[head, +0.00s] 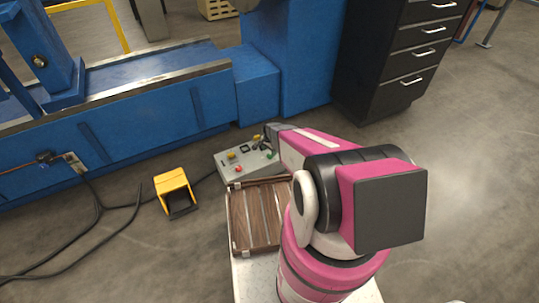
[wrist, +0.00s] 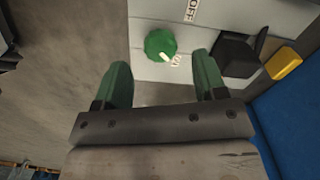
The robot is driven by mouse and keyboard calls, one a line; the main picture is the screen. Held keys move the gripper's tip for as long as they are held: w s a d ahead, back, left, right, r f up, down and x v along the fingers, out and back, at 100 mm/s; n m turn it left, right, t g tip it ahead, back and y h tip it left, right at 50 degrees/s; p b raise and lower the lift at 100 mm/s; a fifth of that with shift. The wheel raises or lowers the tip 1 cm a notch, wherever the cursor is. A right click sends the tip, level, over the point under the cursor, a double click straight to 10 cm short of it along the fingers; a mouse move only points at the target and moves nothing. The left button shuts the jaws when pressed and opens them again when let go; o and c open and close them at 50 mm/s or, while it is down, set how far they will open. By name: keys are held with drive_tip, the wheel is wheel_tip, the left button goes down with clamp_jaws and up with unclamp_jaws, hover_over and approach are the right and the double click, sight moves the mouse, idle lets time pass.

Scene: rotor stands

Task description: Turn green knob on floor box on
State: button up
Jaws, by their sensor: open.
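The grey floor box (head: 232,174) stands on the floor against the blue machine, with coloured controls on its top. Its green knob (head: 271,154) is at the right end, beside my arm. In the wrist view the round green knob (wrist: 158,42) lies just beyond and between my fingertips. A white mark on it points to the lower right, towards a small partly hidden label. An OFF label (wrist: 192,10) is above right of it. My gripper (wrist: 161,63) is open, with its green fingers to either side and apart from the knob. In the head view my arm hides most of the gripper.
A black control (wrist: 237,55) and a yellow one (wrist: 284,63) sit right of the knob. A brown slatted tray (head: 232,222) is in front of the box. A yellow pedal (head: 172,183) and cables lie left. A black drawer cabinet (head: 395,65) stands behind right.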

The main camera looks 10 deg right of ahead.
sight(270, 155)
wheel_tip(270, 155, up, 7)
idle(0.6)
drive_tip(key=s+r+n, duration=0.5)
drive_tip(key=s+r, duration=0.5)
drive_tip(key=r, duration=0.5)
drive_tip(key=s+r+n, duration=0.5)
drive_tip(key=s+r, duration=0.6)
drive_tip(key=r, duration=0.3)
drive_tip(key=shift+d+r+n, duration=0.15)
drive_tip(key=shift+r+n, duration=0.2)
drive_tip(key=shift+n, duration=0.05)
drive_tip(key=shift+s, duration=0.1)
